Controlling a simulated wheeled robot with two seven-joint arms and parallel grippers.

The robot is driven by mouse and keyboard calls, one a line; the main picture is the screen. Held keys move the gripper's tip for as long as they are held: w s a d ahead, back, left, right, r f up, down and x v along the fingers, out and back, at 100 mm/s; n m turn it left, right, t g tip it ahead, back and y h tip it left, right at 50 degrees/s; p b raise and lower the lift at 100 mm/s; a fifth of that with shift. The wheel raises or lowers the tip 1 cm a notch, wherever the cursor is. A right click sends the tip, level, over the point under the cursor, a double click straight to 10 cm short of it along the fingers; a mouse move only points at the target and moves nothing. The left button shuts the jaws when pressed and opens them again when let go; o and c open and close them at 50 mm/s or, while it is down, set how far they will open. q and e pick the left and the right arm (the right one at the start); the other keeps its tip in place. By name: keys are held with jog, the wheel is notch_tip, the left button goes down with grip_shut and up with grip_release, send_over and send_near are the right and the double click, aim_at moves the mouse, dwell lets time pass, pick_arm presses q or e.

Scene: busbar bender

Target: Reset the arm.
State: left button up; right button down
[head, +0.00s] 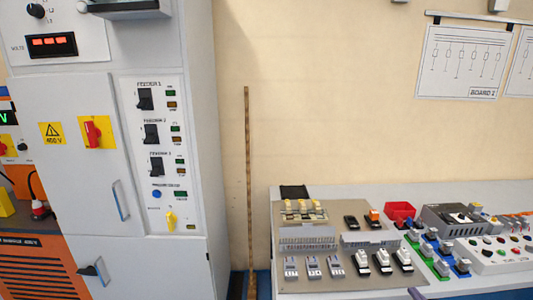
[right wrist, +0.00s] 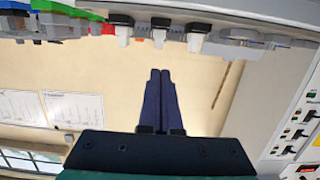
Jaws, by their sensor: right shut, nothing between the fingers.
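My right gripper (right wrist: 160,100) shows in the right wrist view. Its two dark blue fingers lie side by side, shut, with nothing between them. The fingers point toward the bench edge and the beige wall, and appear apart from everything. That view is upside down, with the bench items along its top. My left gripper is in neither view.
A grey cabinet (head: 70,180) with feeder switches stands at the left. A grey bench (head: 365,195) at the right carries a panel (head: 305,262) of breakers, a red bin (head: 400,212) and several buttons. A thin brown strip (head: 249,180) stands against the wall between them.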

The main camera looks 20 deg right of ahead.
jog(key=s+a+f+g+y, duration=0.15)
jog(key=s+a+f, duration=0.25)
jog(key=f, duration=0.4)
jog(key=s+a+f+n+g, duration=0.1)
jog(key=s+a+f+g, duration=0.2)
jog(key=f, duration=0.5)
jog(key=s+a+f+g+y, duration=0.15)
jog(key=s+a+f, duration=0.25)
jog(key=f, duration=0.4)
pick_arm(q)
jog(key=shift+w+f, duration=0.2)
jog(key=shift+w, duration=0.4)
pick_arm(e)
jog(key=s+a+f+n+g, duration=0.1)
jog(key=s+a+f+g, duration=0.1)
jog(key=s+a+f, duration=0.2)
jog(key=s+a+f+n+g+y, duration=0.1)
jog(key=s+a+f, duration=0.4)
jog(key=a, duration=0.5)
jog(key=s+a+f+n+g+y, duration=0.1)
jog(key=s+a+f+n+g, duration=0.2)
jog(key=s+a+f+g, duration=0.2)
jog(key=s+a, duration=0.1)
jog(key=a, duration=0.2)
jog(key=shift+f, duration=0.15)
